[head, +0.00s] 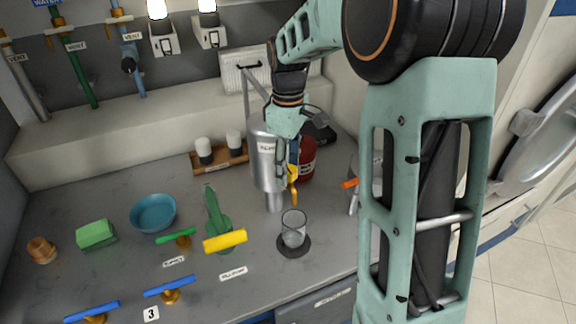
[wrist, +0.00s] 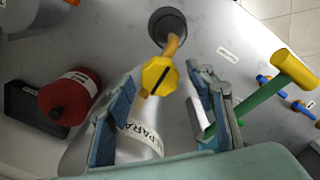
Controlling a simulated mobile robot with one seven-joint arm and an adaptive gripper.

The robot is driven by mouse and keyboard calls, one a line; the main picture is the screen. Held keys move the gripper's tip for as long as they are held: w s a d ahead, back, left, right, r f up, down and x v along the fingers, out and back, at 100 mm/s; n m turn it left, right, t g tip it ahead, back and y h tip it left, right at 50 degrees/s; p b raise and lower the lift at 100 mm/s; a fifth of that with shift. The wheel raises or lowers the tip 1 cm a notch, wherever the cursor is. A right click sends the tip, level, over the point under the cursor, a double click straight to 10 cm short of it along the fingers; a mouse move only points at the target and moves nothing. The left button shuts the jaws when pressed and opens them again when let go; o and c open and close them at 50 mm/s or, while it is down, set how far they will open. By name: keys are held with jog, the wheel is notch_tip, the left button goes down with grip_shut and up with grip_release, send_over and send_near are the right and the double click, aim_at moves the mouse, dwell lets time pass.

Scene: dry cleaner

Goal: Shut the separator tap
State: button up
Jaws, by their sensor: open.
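The separator (head: 265,160) is a silver labelled cylinder on the grey counter; its label and body also show in the wrist view (wrist: 135,138). Its yellow tap (head: 293,187) is on the side near my gripper. In the wrist view the tap's faceted yellow knob (wrist: 158,74) has a dark diagonal line, and an orange spout runs from it toward a dark round shape. A glass (head: 293,230) stands on a dark round mat below the tap. My gripper (head: 289,160) is open, just above the tap. In the wrist view its fingers lie on either side of the knob; contact cannot be told.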

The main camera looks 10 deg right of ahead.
jog(key=shift+f, duration=0.1)
jog(key=c, duration=1.2)
jog(key=shift+o, duration=0.2)
jog(key=shift+m, duration=0.3)
jog(key=m, duration=0.8)
jog(key=shift+m+p, duration=0.3)
jog(key=shift+m, duration=0.1)
jog(key=m, duration=0.4)
jog(key=shift+m, duration=0.3)
jog(key=shift+w+m+p, duration=0.1)
jog(key=shift+m+p, duration=0.3)
jog(key=shift+m, duration=1.5)
